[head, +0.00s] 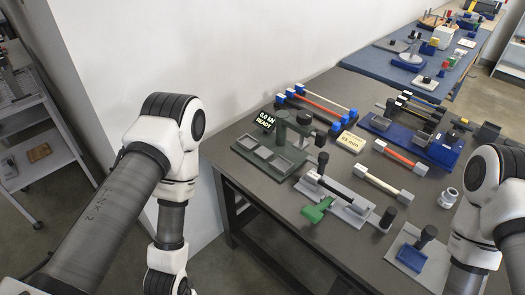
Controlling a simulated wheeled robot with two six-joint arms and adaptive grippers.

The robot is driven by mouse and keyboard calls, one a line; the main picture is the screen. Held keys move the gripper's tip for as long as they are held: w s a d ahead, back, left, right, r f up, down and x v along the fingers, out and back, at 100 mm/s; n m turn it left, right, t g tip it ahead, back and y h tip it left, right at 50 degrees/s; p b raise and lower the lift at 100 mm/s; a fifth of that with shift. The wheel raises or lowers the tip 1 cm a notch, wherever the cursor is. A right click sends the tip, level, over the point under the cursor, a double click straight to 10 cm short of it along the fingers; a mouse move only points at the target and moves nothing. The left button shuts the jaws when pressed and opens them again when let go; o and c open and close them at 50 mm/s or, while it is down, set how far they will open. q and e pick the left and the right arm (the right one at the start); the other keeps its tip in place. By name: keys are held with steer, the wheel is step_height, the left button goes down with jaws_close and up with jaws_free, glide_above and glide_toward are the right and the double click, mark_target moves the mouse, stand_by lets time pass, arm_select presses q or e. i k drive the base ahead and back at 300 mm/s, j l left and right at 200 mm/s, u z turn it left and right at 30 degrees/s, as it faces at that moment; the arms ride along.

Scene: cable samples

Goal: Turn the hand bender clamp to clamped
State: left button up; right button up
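A light grey plate fixture (348,208) lies on the dark table, with a black bar, upright dark knobs and a green part (317,210) at its front edge. It may be the hand bender, but I cannot tell for sure. A smaller grey plate (398,246) to its right carries a blue block (411,258) and a black-knobbed post (427,235). I cannot tell which part is the clamp or how it is set. Both my arms show, but both grippers are below the picture edge.
A green press (272,158) with a display reading 0.0 kN READY stands at the table's left. Rods with white or blue end blocks (400,160), a blue fixture (415,135) and a small white cylinder (448,197) lie around. The table's front left corner is bare.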

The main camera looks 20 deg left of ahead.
mark_target(323, 160)
steer(key=i+j+z, duration=0.25)
steer(key=j+z, duration=0.25)
steer(key=i+j+z, duration=0.25)
steer(key=j, duration=0.2)
steer(key=k, duration=0.05)
